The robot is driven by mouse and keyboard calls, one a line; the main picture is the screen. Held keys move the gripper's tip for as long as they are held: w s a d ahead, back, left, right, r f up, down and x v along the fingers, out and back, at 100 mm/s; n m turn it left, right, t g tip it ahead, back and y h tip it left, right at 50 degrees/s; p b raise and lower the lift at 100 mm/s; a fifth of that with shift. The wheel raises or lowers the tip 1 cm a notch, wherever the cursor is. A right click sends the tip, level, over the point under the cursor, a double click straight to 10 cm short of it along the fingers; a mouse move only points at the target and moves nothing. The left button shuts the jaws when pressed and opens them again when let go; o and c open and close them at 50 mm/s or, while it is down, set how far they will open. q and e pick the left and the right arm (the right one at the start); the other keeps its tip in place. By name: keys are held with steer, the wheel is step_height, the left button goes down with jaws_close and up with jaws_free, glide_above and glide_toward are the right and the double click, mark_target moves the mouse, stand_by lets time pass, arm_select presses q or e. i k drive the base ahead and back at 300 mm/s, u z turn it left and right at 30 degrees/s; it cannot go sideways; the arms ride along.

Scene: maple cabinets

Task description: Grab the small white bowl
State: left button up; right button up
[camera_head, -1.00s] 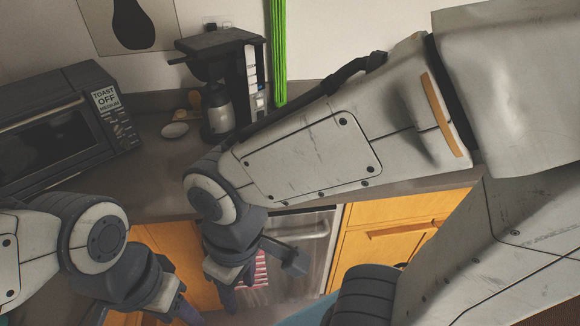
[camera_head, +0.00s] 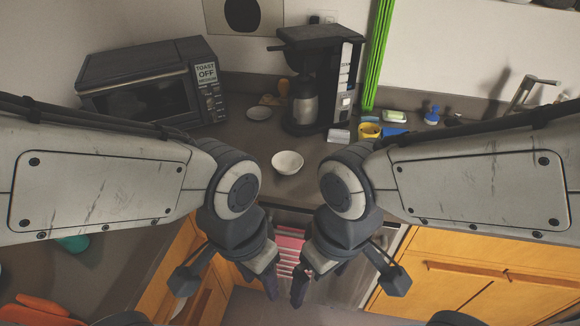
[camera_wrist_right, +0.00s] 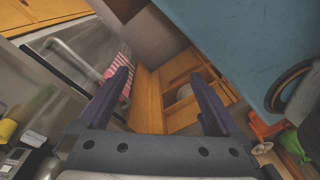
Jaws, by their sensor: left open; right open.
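The small white bowl (camera_head: 288,162) stands upright and looks empty on the grey counter, near its front edge and in front of the coffee maker. My left gripper (camera_head: 271,284) hangs open and empty in front of the counter, below the bowl in the picture. My right gripper (camera_head: 302,286) hangs beside it, also apart from the bowl. In the right wrist view the right gripper (camera_wrist_right: 162,84) is open with nothing between its purple fingers. The bowl cannot be made out in that view.
A toaster oven (camera_head: 150,85) stands left of the bowl and a coffee maker (camera_head: 318,80) behind it. A yellow container (camera_head: 370,130) is to the right. A red-striped towel (camera_head: 290,250) hangs below the counter.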

mark_target(285, 162)
steer(key=u, duration=0.55)
steer(key=k, duration=1.25)
steer(key=z, duration=0.5)
steer(key=i, duration=1.6)
steer(key=u, duration=0.7)
